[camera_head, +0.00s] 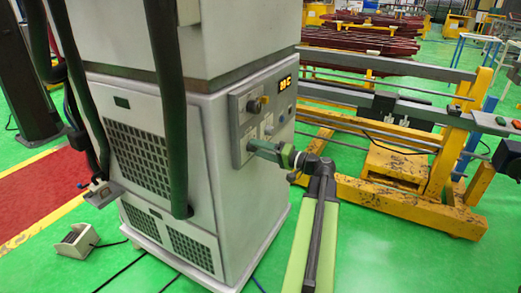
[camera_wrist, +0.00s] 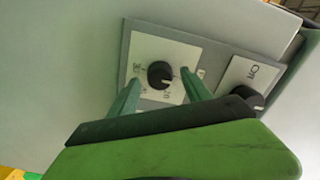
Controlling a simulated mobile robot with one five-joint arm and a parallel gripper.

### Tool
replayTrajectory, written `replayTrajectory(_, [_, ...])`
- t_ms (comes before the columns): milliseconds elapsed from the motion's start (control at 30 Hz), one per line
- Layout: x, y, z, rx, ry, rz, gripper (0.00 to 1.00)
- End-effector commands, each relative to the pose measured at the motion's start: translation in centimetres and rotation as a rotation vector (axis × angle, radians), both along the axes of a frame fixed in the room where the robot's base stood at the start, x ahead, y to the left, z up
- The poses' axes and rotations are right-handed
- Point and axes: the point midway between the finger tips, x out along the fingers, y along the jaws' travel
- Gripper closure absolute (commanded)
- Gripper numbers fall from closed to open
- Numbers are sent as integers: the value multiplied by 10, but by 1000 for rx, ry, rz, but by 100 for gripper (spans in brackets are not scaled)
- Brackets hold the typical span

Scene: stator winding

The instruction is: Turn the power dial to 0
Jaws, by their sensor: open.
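In the wrist view, a round black dial (camera_wrist: 160,74) with a white pointer mark sits on a white label plate. The plate's small markings are too blurred to read surely. I cannot tell surely which is the power dial. My gripper (camera_wrist: 158,80) is open, with one green finger on each side of the first dial; I cannot tell whether they touch it. In the head view, my gripper (camera_head: 252,146) is at the lower control panel and hides part of it.
The grey cabinet (camera_head: 222,160) carries an orange lit display (camera_head: 285,84) and another knob (camera_head: 253,104) above my gripper. Thick black hoses (camera_head: 172,120) hang along its left. A yellow frame rack (camera_head: 400,190) stands to the right. Green floor shows between them.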

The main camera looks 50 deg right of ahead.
Motion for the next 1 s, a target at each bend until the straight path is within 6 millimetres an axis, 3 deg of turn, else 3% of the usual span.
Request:
replayTrajectory(167, [-24, -6, 0, 0, 0, -4, 43])
replayTrajectory(500, [-116, -29, 0, 0, 0, -4, 43])
replayTrajectory(633, [-145, -37, 0, 0, 0, -4, 43])
replayTrajectory(800, [-164, -41, 0, 0, 0, -1, 43])
replayTrajectory(1000, [-168, -42, 0, 0, 0, 0, 43])
